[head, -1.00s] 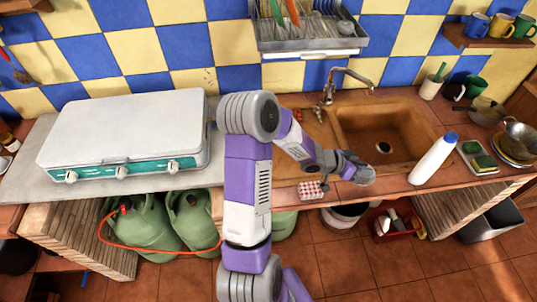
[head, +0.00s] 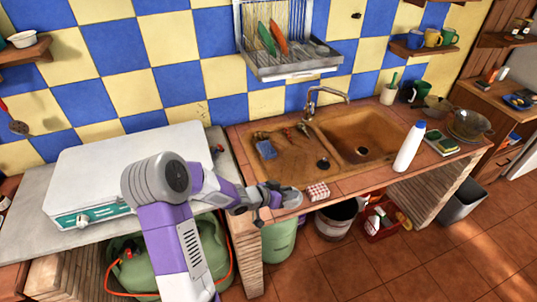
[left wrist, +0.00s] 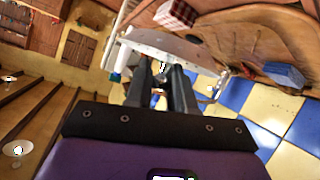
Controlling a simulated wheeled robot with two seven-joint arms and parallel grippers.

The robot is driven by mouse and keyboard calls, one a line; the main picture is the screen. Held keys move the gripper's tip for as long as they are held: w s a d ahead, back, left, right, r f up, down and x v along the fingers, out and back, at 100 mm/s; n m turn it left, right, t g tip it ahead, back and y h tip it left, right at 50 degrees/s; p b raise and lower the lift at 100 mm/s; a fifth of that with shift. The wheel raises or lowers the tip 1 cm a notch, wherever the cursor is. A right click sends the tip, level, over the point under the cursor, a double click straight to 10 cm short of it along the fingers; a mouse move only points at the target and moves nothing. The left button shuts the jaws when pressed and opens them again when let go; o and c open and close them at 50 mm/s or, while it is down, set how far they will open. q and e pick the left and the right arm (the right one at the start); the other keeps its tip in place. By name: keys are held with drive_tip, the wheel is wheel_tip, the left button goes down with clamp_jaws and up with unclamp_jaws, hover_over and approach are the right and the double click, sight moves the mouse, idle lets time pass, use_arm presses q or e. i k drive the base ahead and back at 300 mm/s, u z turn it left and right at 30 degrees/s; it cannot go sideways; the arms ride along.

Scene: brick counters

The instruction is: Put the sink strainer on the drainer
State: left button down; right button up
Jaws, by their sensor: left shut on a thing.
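My left gripper (head: 268,196) is shut on a flat, pale grey round piece, which looks like the sink strainer (head: 291,199). It holds it over the front edge of the sink counter. In the left wrist view the strainer (left wrist: 185,47) shows as a pale, slanted plate across the gripper's dark fingers (left wrist: 161,78). The brown sink unit has a ridged drainboard (head: 285,165) left of its basin (head: 375,140). A wire dish drainer (head: 295,68) hangs on the wall above, with an orange and a green plate. My right gripper is out of view.
A red-checked box (head: 318,191) sits at the counter's front edge, just right of the strainer. A blue sponge (head: 266,149) and a small dark round thing (head: 323,163) lie on the drainboard. A white bottle (head: 409,148) stands right. The faucet (head: 322,98) rises behind.

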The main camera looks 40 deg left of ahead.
sight(301, 166)
drive_tip(key=u, duration=0.25)
drive_tip(key=i, duration=1)
